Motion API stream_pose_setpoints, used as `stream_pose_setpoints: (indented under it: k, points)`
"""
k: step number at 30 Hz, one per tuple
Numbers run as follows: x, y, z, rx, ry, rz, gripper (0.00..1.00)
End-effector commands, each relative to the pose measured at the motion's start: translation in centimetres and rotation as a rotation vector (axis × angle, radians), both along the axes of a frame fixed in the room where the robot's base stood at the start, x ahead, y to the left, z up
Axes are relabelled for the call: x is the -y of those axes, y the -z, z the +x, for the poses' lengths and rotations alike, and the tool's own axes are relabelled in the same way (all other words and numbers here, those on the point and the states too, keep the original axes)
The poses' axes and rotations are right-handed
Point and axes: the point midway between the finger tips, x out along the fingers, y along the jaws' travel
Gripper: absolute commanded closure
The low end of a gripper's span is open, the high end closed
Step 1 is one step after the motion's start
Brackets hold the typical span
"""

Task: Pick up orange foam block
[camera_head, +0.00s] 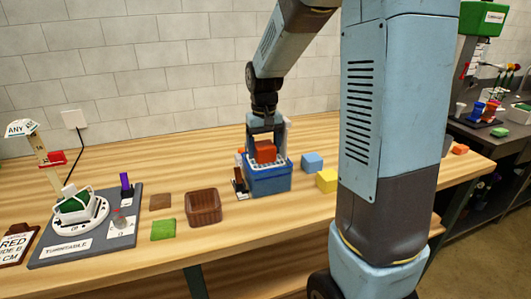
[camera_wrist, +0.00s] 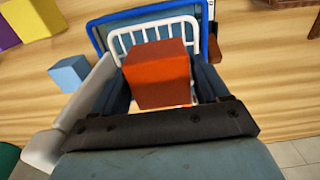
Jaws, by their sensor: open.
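A red-orange block (camera_head: 265,152) rests on or just above the white rack at the top of a blue crate (camera_head: 268,182). My gripper (camera_head: 266,139) points down over it, jaws open. In the wrist view the block (camera_wrist: 157,74) sits between the two dark fingers, with the white wire rack (camera_wrist: 152,36) and the blue crate rim (camera_wrist: 150,10) beyond it. I cannot tell whether the fingers touch it. A smaller orange block (camera_head: 460,149) lies alone at the table's right end.
A blue block (camera_head: 312,161) and a yellow block (camera_head: 327,180) stand right of the crate. A small dark stand (camera_head: 239,184) is close on its left. Further left are a brown basket (camera_head: 203,207), a green mat (camera_head: 163,230) and a turntable (camera_head: 80,212).

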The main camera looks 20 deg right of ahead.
Motion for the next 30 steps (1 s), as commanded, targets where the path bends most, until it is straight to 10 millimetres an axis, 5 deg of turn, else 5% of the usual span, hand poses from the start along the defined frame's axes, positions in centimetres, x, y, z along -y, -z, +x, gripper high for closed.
stream_pose_setpoints:
  k: [5, 20, 30]
  points:
    - [0.0, 0.0, 0.0, 0.001, 0.0, 0.0, 0.27]
    - [0.0, -0.1, 0.0, 0.002, 0.0, 0.0, 0.75]
    - [0.0, -1.3, 0.1, 0.005, 0.0, 0.0, 0.75]
